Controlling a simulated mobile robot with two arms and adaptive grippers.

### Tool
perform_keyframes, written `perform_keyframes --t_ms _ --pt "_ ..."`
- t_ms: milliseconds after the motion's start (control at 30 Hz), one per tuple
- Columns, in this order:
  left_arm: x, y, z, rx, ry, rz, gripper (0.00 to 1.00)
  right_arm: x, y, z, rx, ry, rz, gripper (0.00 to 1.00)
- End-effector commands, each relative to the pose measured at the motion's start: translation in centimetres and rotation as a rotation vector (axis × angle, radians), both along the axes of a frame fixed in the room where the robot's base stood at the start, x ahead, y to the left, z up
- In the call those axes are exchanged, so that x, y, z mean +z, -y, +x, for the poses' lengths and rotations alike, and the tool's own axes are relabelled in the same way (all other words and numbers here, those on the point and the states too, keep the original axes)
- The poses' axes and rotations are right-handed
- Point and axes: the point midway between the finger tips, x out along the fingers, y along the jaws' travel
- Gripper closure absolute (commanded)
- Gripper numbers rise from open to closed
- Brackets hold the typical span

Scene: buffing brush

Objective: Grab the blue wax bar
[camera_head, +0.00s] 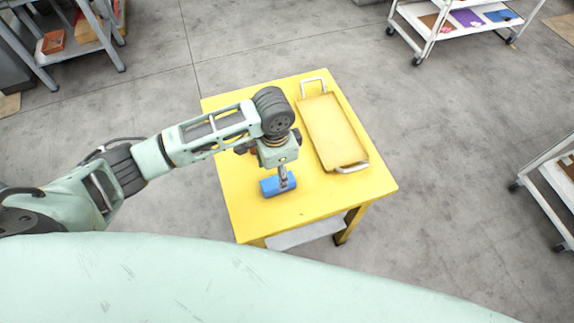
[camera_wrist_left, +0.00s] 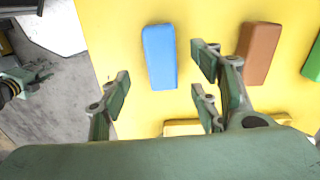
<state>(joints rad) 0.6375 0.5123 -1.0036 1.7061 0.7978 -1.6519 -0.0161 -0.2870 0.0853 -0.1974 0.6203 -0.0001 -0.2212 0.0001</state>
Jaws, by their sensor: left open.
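A blue piece also shows on the table in the head view (camera_head: 270,187), partly covered by my gripper. My left gripper (camera_wrist_left: 161,84) is open and empty, its fingers spread to either side of the bar's near end in the wrist view. In the head view my left gripper (camera_head: 283,178) points down over the blue piece. I cannot tell how far the fingertips are above the table.
A brown bar (camera_wrist_left: 261,53) and a green bar (camera_wrist_left: 314,62) lie to the right of the blue one in the wrist view. The yellow table (camera_head: 300,205) holds a yellow tray with white handles (camera_head: 333,132). Wheeled shelves (camera_head: 447,18) stand farther off.

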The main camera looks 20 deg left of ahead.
Motion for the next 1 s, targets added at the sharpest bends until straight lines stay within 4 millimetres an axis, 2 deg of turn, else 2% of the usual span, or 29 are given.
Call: perform_keyframes --t_ms 100,267,433,600,700,867,1000 --pt "-1.4 0.0 -0.1 0.001 -0.004 0.002 0.43 0.0 0.0 -1.7 0.001 -0.024 0.0 0.6" --pt "-2.9 0.0 0.1 0.0 -0.003 0.001 0.43 0.2 -0.3 -2.5 0.002 -0.033 0.003 0.6" --pt "-5.2 0.0 0.7 0.0 -0.004 0.003 0.43 0.6 -0.9 -2.2 0.001 -0.028 0.01 0.6" --pt "-7.1 0.1 0.7 -0.001 -0.003 0.002 0.43 0.7 -1.1 -0.8 0.001 -0.007 0.014 0.6" --pt "-7.5 0.1 0.7 -0.002 -0.001 0.001 0.43 0.8 -1.1 -0.2 0.001 0.002 0.014 0.6" --pt "-7.5 0.1 0.7 -0.002 -0.001 0.001 0.43 0.7 -1.0 -0.3 0.001 -0.001 0.012 0.6" --pt "-7.4 0.0 0.7 -0.002 -0.001 0.001 0.54 0.7 -0.7 -0.8 0.002 -0.007 0.009 0.6"
